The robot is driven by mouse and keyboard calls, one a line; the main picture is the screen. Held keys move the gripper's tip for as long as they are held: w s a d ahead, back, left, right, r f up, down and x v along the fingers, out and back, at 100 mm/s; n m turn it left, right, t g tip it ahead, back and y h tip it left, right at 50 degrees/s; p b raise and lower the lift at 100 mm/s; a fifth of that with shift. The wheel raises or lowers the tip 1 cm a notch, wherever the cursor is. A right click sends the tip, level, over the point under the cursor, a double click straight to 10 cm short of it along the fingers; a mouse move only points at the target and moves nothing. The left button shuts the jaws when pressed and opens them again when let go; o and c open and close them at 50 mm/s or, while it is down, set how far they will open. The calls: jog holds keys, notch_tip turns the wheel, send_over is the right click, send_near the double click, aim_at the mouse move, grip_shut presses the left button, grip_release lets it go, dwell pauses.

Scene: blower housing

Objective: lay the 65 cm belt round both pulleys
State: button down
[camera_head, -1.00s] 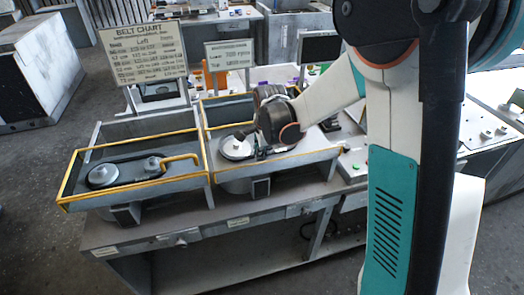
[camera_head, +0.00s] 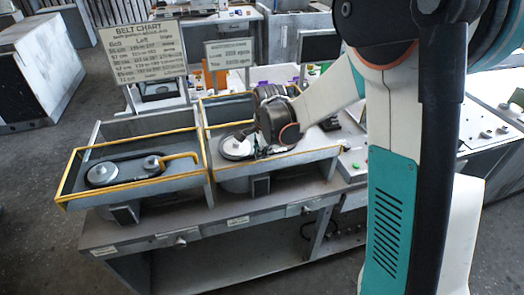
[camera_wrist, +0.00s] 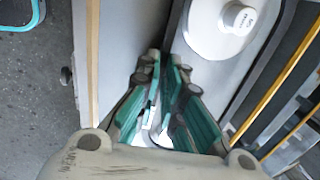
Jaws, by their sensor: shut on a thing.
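My gripper (camera_wrist: 165,62) is over the right-hand housing (camera_head: 322,152). In the wrist view its teal-padded fingers are close together, shut on the dark belt, of which little can be made out between the tips. The large pale pulley (camera_head: 237,147) of this housing is just left of my gripper in the head view. In the wrist view a large pale disc with a white hub (camera_wrist: 238,18) lies right of the fingertips. The second pulley is hidden behind my wrist in the head view. I cannot tell how the belt lies against either pulley.
The left housing (camera_head: 70,183) holds a large and a small pulley with a dark belt around them. Yellow-edged walls surround both housings. A belt chart (camera_head: 143,52) and a smaller sign (camera_head: 228,54) stand behind. A small box with a green button (camera_head: 354,165) is at right.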

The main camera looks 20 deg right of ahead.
jog(key=shift+s+f, duration=0.25)
jog(key=shift+f, duration=0.25)
jog(key=shift+s+f+b, duration=0.2)
jog(key=shift+b, duration=0.4)
jog(key=c, duration=1.8)
grip_release()
jog(key=shift+o, duration=0.7)
jog(key=shift+w+f, duration=0.2)
jog(key=shift+w, duration=0.1)
jog(key=shift+r, duration=0.15)
jog(key=shift+w+r+p, duration=0.15)
jog(key=shift+r+p, duration=0.35)
jog(key=shift+r, duration=0.05)
jog(key=shift+r+p, duration=0.45)
jog(key=shift+r, duration=0.35)
